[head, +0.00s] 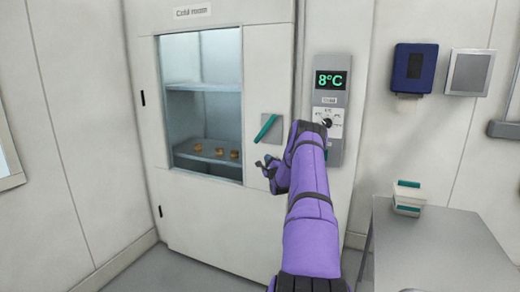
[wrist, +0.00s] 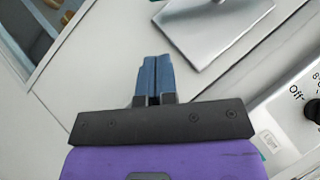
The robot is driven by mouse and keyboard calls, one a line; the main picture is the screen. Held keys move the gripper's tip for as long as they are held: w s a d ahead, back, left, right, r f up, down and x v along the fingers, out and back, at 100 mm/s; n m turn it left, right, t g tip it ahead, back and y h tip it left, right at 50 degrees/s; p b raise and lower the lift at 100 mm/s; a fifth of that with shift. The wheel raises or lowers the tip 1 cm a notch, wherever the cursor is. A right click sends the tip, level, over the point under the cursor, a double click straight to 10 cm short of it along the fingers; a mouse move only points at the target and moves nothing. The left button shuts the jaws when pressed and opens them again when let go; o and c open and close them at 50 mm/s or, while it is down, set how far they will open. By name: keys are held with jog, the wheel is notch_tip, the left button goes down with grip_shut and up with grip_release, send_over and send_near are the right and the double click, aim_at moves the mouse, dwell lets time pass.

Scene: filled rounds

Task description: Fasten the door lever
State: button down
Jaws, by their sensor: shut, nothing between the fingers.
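The teal door lever (head: 265,128) sits on a square grey metal plate (head: 273,136) on the cold room door (head: 268,60). The lever is slanted, its upper end leaning to the right. The door looks flush in its wall. My gripper (head: 263,164) is just below the lever and plate, apart from the lever. In the wrist view my gripper (wrist: 154,75) shows two blue fingers pressed together with nothing between them. The metal plate (wrist: 215,35) lies beyond the fingertips there. The lever itself cannot be made out in the wrist view.
The door window (head: 203,110) shows shelves with several small round items. A grey table (head: 430,245) with a small container (head: 407,199) stands at right.

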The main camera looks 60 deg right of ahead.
jog(key=w+d+r, duration=0.2)
jog(key=w+r, duration=0.2)
jog(key=w, duration=0.2)
jog(key=shift+w, duration=0.3)
jog(key=shift+w+r, duration=0.1)
